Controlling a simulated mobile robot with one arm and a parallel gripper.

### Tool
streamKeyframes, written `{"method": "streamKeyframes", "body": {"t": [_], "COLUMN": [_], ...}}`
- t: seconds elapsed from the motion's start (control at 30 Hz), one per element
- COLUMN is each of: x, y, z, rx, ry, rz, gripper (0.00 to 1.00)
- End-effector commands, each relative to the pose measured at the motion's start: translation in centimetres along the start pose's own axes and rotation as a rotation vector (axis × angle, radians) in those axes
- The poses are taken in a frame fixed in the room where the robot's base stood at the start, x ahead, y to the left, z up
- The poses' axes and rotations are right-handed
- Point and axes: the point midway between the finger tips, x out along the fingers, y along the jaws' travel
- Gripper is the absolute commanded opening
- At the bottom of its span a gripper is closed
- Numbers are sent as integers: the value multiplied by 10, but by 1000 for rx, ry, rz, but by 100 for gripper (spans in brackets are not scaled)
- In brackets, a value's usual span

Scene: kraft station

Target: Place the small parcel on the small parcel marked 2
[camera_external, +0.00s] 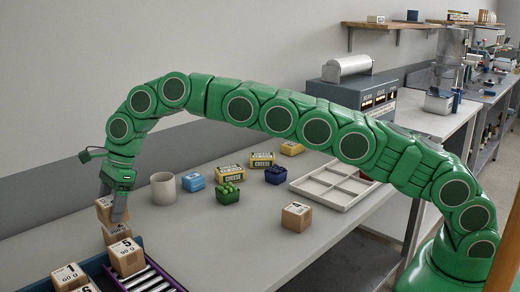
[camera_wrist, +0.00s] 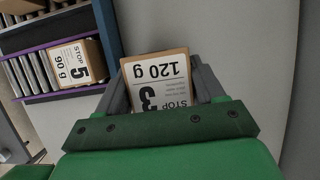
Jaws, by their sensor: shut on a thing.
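My gripper (camera_external: 118,208) is shut on a small brown parcel (camera_external: 104,208). In the wrist view my gripper (camera_wrist: 165,88) has a finger on each side of this parcel (camera_wrist: 157,88), whose label reads STOP 3, 120 g. In the external view, another brown parcel (camera_external: 116,233) is directly below the held one. Its label is partly hidden, and I cannot read its stop number or tell whether the two touch. I see no readable 2 on any parcel.
Parcel 5 (camera_external: 127,257) stands close by on the rollers (camera_external: 150,277); it also shows in the wrist view (camera_wrist: 77,66). Parcel 1 (camera_external: 68,276) is at lower left. Parcel 4 (camera_external: 296,217) stands near the white divided tray (camera_external: 338,184). A pale cup (camera_external: 163,188) is behind.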

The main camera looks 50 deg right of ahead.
Motion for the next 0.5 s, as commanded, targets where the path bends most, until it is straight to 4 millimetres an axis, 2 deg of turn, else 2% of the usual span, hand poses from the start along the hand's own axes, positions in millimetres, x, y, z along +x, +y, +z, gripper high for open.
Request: {"method": "streamKeyframes", "body": {"t": [0.27,0.5], "x": [19,21], "y": [0,0], "z": [-9,-9], "rx": [1,0], "ry": [1,-1], "rz": [1,0], "gripper": [35,35]}}
